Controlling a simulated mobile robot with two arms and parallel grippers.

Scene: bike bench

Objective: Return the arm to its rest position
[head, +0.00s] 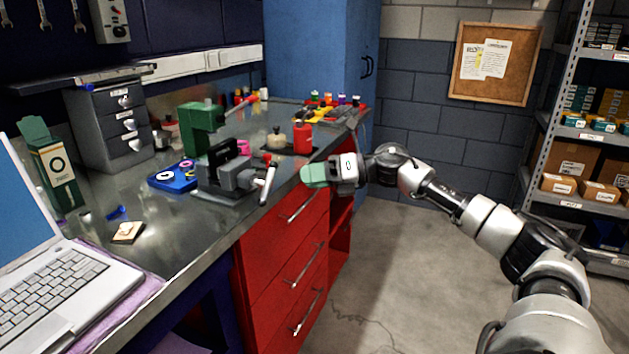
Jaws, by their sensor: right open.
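My right arm (472,212) comes in from the lower right and reaches left toward the bench. Its gripper (312,176), with pale green fingers, is at the bench's front edge, above the red drawers. The gripper is open, and I see nothing held in it. My left gripper is not in view.
The metal workbench (190,225) holds a laptop (45,290), a green box (50,165), a small drawer unit (112,125), a blue tray (172,177) and a red bottle (302,137). Shelving (555,110) stands right. The floor (400,270) between is open.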

